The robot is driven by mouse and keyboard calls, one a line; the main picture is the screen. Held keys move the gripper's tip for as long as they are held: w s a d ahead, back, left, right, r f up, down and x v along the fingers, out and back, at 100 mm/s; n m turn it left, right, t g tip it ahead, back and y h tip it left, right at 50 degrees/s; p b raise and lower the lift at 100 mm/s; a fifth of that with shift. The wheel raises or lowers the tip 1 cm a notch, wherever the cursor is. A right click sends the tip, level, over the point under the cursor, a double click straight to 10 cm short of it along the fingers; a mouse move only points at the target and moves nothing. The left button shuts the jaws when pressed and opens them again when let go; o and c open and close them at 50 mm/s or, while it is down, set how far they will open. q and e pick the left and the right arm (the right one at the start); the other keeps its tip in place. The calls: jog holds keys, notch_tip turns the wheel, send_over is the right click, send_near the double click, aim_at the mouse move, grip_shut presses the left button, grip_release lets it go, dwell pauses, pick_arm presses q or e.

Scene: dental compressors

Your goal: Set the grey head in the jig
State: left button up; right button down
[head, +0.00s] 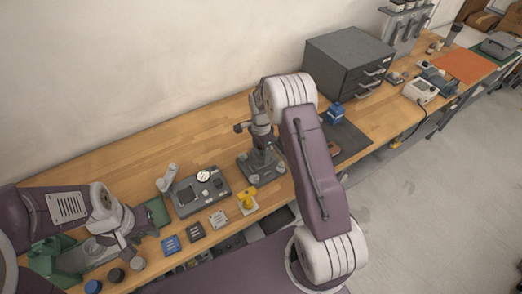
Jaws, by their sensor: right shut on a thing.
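My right gripper (261,143) points down over a dark grey fixture (250,175) with round knobs at its corners, which looks like the jig. It is shut on a grey piece, apparently the grey head, at the fixture; the piece blends with gripper and fixture, so its outline and whether it is seated cannot be told. My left gripper (136,222) is low over the left part of the bench, near a green mat; its fingers are too small to tell open from shut.
A grey tray (187,201) with small parts lies left of the fixture. Blue (171,244), dark (195,232) and grey (218,218) tiles and a yellow part (247,197) line the front edge. A drawer cabinet (347,62) stands behind right. The wooden bench (130,160) is clear at back left.

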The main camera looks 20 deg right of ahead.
jog(key=shift+s+f+b, duration=0.2)
jog(key=shift+f+b, duration=0.3)
jog(key=shift+f, duration=0.35)
jog(key=shift+w, duration=0.1)
jog(key=shift+f, duration=0.15)
jog(key=shift+f+b, duration=0.3)
jog(key=shift+f, duration=0.55)
dwell(1.5)
